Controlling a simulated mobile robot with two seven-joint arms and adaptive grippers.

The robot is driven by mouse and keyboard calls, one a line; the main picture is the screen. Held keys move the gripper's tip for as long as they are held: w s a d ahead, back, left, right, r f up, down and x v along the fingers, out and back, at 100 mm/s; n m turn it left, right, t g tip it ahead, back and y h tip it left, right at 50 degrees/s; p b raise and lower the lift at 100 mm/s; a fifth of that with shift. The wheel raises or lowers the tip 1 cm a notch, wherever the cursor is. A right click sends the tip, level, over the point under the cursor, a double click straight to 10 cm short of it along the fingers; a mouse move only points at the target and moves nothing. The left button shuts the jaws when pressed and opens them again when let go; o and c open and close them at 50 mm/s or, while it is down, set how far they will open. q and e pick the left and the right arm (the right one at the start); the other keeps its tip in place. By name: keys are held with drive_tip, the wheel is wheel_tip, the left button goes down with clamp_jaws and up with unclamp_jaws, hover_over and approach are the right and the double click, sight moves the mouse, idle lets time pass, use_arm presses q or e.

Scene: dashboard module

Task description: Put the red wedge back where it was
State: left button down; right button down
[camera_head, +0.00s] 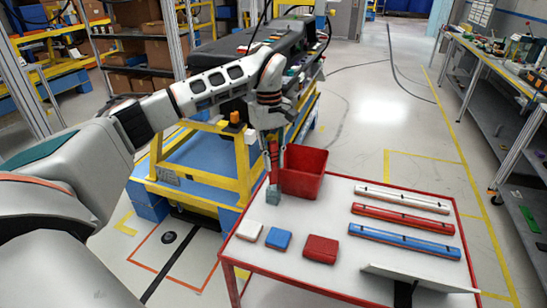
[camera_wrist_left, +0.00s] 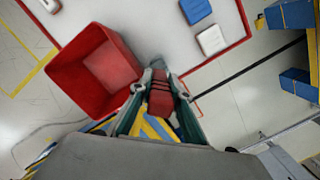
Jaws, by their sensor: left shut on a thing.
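My left gripper (camera_head: 274,182) is shut on a red piece, which I take to be the red wedge (camera_head: 273,152). It is held above the left back part of the white table, just left of the red bin (camera_head: 308,180). In the left wrist view the red wedge (camera_wrist_left: 161,98) sits between the two fingers of the left gripper (camera_wrist_left: 166,80). A small grey-blue block shape (camera_head: 273,196) shows at the fingertips; I cannot tell whether it is part of the gripper. My right gripper is not in view.
A white block (camera_head: 249,230), a blue block (camera_head: 278,238) and a red block (camera_head: 321,249) lie along the front of the red-edged table (camera_head: 335,204). White (camera_head: 402,199), red (camera_head: 403,219) and blue (camera_head: 404,241) bars lie at right. A pale panel (camera_head: 420,278) stands at the front right.

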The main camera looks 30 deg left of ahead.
use_arm(q)
drive_tip(key=c, duration=1.9)
unclamp_jaws()
drive_tip(key=shift+r, duration=0.1)
wheel_tip(320, 180, up, 13)
drive_tip(key=a, duration=0.1)
drive_tip(key=shift+w, duration=0.3)
drive_tip(key=shift+a, duration=0.1)
